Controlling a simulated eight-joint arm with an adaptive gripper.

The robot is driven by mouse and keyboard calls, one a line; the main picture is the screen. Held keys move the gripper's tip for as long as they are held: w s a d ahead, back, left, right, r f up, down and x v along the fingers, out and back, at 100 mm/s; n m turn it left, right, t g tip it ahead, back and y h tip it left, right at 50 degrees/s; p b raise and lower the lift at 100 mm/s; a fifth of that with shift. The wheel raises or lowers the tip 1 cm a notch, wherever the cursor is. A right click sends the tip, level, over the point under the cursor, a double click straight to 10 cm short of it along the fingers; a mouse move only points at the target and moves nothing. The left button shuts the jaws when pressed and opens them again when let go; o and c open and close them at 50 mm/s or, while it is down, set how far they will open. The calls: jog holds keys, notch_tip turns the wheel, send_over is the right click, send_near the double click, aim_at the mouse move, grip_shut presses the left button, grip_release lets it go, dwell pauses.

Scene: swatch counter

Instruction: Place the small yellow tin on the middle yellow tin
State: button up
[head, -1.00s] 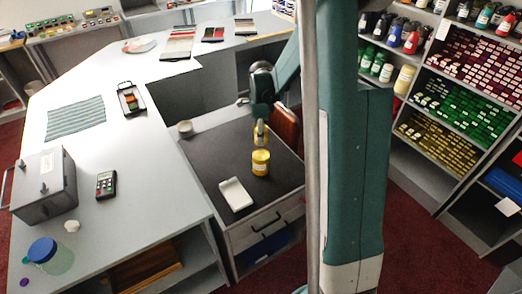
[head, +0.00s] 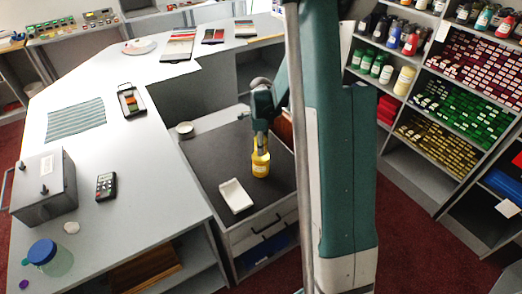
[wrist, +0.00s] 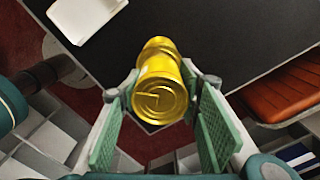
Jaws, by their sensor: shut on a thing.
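In the head view, the middle yellow tin (head: 260,169) stands upright on the dark top of the drawer unit. My gripper (head: 261,148) is right above it, shut on the small yellow tin (head: 260,156). The small tin is over the middle tin, and the two look lined up with no clear gap. I cannot tell for certain whether they touch. In the wrist view, the small tin's round lid (wrist: 160,98) shows between the green-padded fingers of my gripper (wrist: 165,105). Part of the middle tin (wrist: 158,46) shows beyond it.
A white tray (head: 236,197) lies left of the tins on the dark top (head: 209,163). A small round dish (head: 184,129) sits at its back left. A brown-orange padded thing (wrist: 284,92) is at the right in the wrist view. Dark surface around the tins is free.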

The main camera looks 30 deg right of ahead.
jog(key=shift+f, duration=1.2)
jog(key=shift+f, duration=0.2)
jog(key=o, duration=1)
jog(key=shift+r, duration=0.3)
notch_tip(320, 180, up, 12)
jog(key=shift+f, duration=0.1)
